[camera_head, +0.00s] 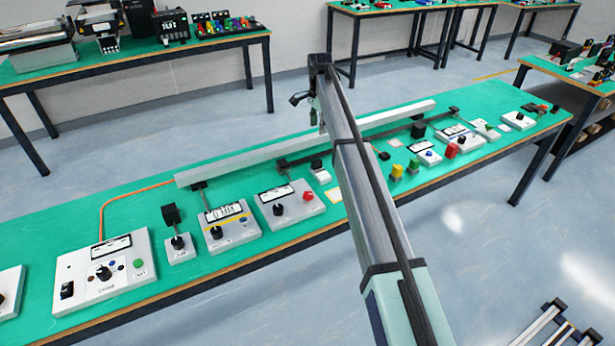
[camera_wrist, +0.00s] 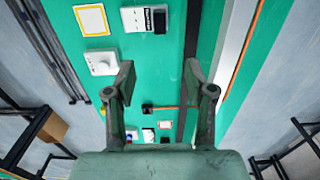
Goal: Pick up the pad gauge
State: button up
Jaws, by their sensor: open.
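I cannot tell for sure which of the small devices on the green bench is the pad gauge. In the wrist view, my gripper (camera_wrist: 160,78) is open, with its two fingers apart and nothing between them. Past the fingertips lie bare green bench and a small black block (camera_wrist: 147,109). A white box with a round knob (camera_wrist: 102,62) lies left of the fingers. A white box with a black part (camera_wrist: 145,19) is at the top, beside a yellow-framed white card (camera_wrist: 92,20). In the head view, my arm crosses the bench and its gripper is mostly hidden.
A long pale rail (camera_head: 300,143) runs along the back of the green bench (camera_head: 240,262). White control boxes stand along the front, including one with a red button (camera_head: 290,205). Other tables are behind.

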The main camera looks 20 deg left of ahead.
jog(key=p, duration=0.3)
send_over(317, 161)
notch_tip(317, 161, down, 12)
jog(key=shift+w+d+r, duration=0.1)
jog(key=shift+w+r, duration=0.05)
jog(key=shift+r, duration=0.05)
jog(key=shift+f+p, duration=0.9)
jog(key=shift+f, duration=1.8)
grip_shut()
